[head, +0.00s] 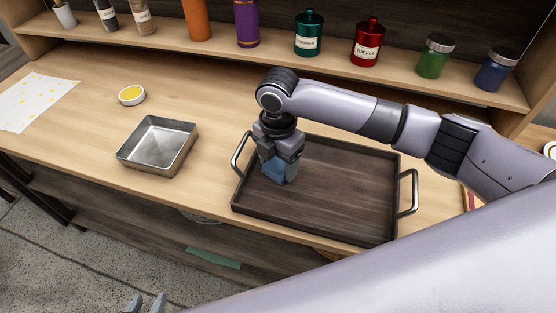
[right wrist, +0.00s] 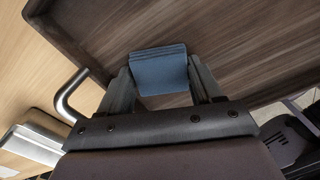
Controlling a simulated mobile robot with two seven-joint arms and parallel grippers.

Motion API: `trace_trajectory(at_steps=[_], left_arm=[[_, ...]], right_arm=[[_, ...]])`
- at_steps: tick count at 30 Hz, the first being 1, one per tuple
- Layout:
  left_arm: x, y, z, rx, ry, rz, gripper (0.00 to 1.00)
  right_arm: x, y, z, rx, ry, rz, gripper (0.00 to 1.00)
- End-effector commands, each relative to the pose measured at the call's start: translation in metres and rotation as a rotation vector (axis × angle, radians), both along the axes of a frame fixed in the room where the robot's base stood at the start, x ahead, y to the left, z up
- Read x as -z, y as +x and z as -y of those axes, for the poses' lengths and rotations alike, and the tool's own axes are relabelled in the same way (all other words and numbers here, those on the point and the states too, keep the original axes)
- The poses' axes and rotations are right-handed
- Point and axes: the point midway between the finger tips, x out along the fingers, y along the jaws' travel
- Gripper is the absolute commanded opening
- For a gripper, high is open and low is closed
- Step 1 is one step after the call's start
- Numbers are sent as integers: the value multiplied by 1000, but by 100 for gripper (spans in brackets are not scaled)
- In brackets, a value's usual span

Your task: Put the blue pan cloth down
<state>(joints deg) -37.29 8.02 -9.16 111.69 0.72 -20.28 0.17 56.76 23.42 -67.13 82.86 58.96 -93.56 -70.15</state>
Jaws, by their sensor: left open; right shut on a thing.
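The blue pan cloth (head: 274,170) is a small folded blue pad over the left part of the dark wooden tray (head: 345,190). My right gripper (head: 279,160) points down and is shut on the cloth. In the right wrist view the cloth (right wrist: 160,68) sits between the two fingers (right wrist: 163,85), with the tray floor behind it. I cannot tell whether the cloth touches the tray. My left gripper (head: 147,303) shows only as fingertips at the bottom edge of the head view, open and away from the counter.
A square metal pan (head: 157,146) stands left of the tray. The tray has metal handles (head: 408,193). A small yellow-filled dish (head: 132,95) and a spotted white sheet (head: 35,102) lie further left. Jars, including a red toffee jar (head: 367,42), line the back shelf.

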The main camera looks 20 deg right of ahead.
Motion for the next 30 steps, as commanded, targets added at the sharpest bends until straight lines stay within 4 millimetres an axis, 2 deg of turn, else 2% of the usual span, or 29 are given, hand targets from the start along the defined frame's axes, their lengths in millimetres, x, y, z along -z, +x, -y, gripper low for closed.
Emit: trace_trajectory(at_steps=[8,9,11,12,23,26,30], left_arm=[[-1,0,0,0,0,1,43],[-1,0,0,0,0,1,43],[-1,0,0,0,0,1,43],[-1,0,0,0,0,1,43],[-1,1,0,-1,0,1,43],[-1,1,0,-1,0,2,43],[-1,1,0,-1,0,2,43]], right_arm=[[1,0,-1,-1,1,0,40],[2,0,-1,-1,2,1,68],[2,0,-1,-1,1,2,88],[2,0,-1,-1,1,2,90],[-5,1,0,-1,1,3,90],[-19,1,-1,-2,2,5,90],[-49,2,-1,-2,2,7,90]])
